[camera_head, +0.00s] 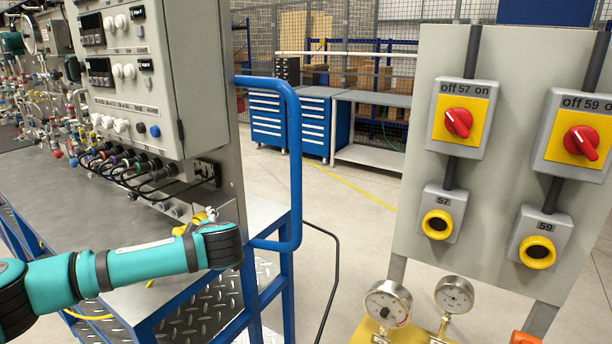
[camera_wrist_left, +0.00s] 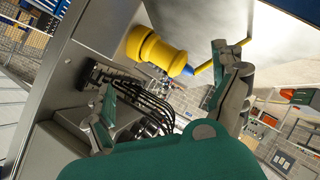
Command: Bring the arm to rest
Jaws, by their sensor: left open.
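My left arm (camera_head: 130,273) is teal and comes in from the left in the head view, ending in front of the cart. Its fingers are mostly hidden there. In the left wrist view, my left gripper (camera_wrist_left: 164,72) is open, its two grey fingers spread apart. A yellow plug-like part (camera_wrist_left: 155,50) with a blue end and a yellow cable shows between and beyond the fingers. I cannot tell whether a finger touches it. In the head view a bit of yellow (camera_head: 198,222) shows just behind my wrist. My right gripper is not in view.
A grey control box (camera_head: 150,90) with black cables stands on a cart with a blue handrail (camera_head: 296,165). A grey panel (camera_head: 425,90) carries red switches 57 (camera_head: 458,122) and 59 (camera_head: 580,142). Two gauges (camera_head: 388,303) stand below. The floor between is mostly clear.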

